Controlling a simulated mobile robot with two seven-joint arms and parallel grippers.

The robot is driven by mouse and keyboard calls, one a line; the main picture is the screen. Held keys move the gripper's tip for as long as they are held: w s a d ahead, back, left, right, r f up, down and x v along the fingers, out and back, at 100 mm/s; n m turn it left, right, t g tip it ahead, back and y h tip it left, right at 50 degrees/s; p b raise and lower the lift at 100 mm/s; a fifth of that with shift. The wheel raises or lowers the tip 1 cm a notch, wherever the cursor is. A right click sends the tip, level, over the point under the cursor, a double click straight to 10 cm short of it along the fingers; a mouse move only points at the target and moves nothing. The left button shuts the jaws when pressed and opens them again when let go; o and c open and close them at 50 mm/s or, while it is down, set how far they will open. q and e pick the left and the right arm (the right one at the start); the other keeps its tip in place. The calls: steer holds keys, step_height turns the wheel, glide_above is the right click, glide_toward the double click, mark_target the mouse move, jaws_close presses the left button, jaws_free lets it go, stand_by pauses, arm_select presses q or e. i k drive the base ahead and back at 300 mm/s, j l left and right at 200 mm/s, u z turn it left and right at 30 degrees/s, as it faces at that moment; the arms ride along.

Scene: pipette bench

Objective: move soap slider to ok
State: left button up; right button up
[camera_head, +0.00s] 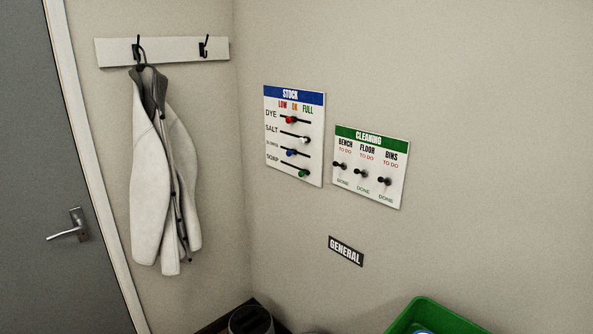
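The STOCK board (294,181) hangs on the wall, with a blue header and columns LOW, OK and FULL. Its bottom row is the soap row; the label is blurred. Neither of my grippers is in view.
A CLEANING board (369,135) with three dark knobs hangs close to the right. A GENERAL sign (346,251) is below, above a green bin (432,312). A white coat (158,190) hangs left, beside a grey door (45,150). The wall around the boards is clear.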

mark_target(301, 173)
steer(key=i+j, duration=0.2)
steer(key=i+j+z, duration=0.15)
steer(key=j, duration=0.25)
steer(key=i+j, duration=0.25)
steer(key=i+j+z, duration=0.1)
steer(key=j, duration=0.35)
steer(key=i+j+z, duration=0.1)
steer(key=i+j, duration=0.3)
steer(key=j, duration=0.3)
